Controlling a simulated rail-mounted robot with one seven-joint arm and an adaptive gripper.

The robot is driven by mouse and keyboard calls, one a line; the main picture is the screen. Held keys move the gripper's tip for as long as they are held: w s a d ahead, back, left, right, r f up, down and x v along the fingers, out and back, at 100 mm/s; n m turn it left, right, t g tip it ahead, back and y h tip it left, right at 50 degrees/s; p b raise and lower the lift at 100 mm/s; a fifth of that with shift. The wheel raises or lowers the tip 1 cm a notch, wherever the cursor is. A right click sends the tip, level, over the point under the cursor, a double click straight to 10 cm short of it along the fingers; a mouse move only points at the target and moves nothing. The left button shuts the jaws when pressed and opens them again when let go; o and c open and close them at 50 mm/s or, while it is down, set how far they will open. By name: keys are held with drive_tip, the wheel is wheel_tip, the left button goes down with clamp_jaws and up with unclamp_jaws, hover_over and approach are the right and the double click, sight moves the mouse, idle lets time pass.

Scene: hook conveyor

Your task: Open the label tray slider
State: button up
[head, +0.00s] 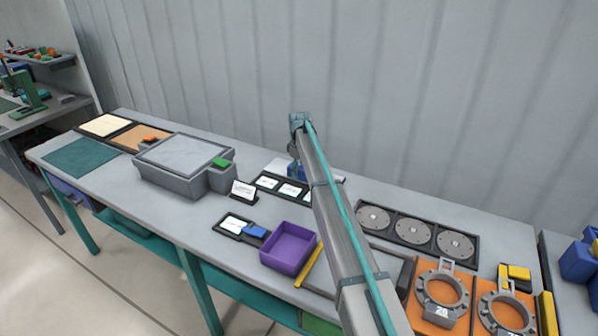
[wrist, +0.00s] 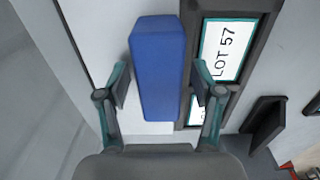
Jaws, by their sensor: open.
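The label tray (head: 289,188) is a dark frame with white label cards, near the middle of the bench. In the wrist view its dark frame (wrist: 189,60) holds a card reading "LOT 57" (wrist: 225,52). A blue block (wrist: 157,75), which looks like the slider's handle, lies along the tray's left side there. My gripper (wrist: 162,85) is open, with one finger on each side of the blue block; I cannot tell whether they touch it. In the head view the blue block (head: 297,173) shows partly at the gripper, and my arm hides the tray's right end.
A small card stand (head: 243,190) and a grey machine with a green button (head: 221,162) stand left of the tray. A purple bin (head: 288,249) and a smaller label holder with a blue part (head: 254,232) lie in front. Round discs (head: 414,231) lie right.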

drive_tip(key=shift+r, duration=0.1)
wheel_tip(320, 180, up, 12)
idle(0.5)
